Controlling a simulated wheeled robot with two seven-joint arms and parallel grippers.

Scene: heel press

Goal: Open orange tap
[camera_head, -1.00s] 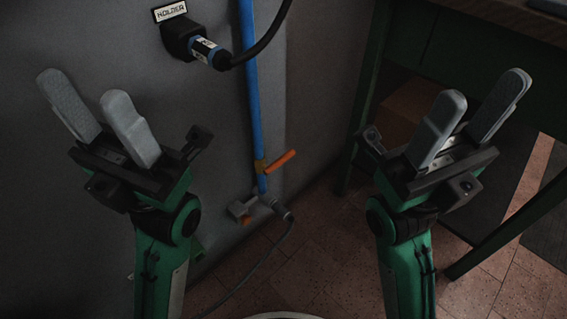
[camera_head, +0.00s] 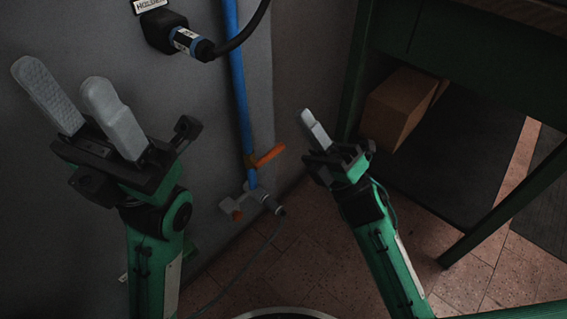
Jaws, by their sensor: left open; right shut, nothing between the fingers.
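The orange tap handle (camera_head: 267,155) sits on the blue pipe (camera_head: 238,90) low on the grey wall, sticking out to the right of the pipe and tilted slightly up. Below it is a grey fitting with a second orange part (camera_head: 231,208). My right gripper (camera_head: 308,118) is shut and empty, to the right of the handle and a little above it, apart from it in the picture. My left gripper (camera_head: 63,86) is open and empty, at the left in front of the wall, well away from the pipe.
A black plug in a holder (camera_head: 168,33) with a thick cable is on the wall above. A green table (camera_head: 457,60) with legs stands at the right, a cardboard box (camera_head: 396,106) beneath it. A thin hose (camera_head: 240,265) runs along the tiled floor.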

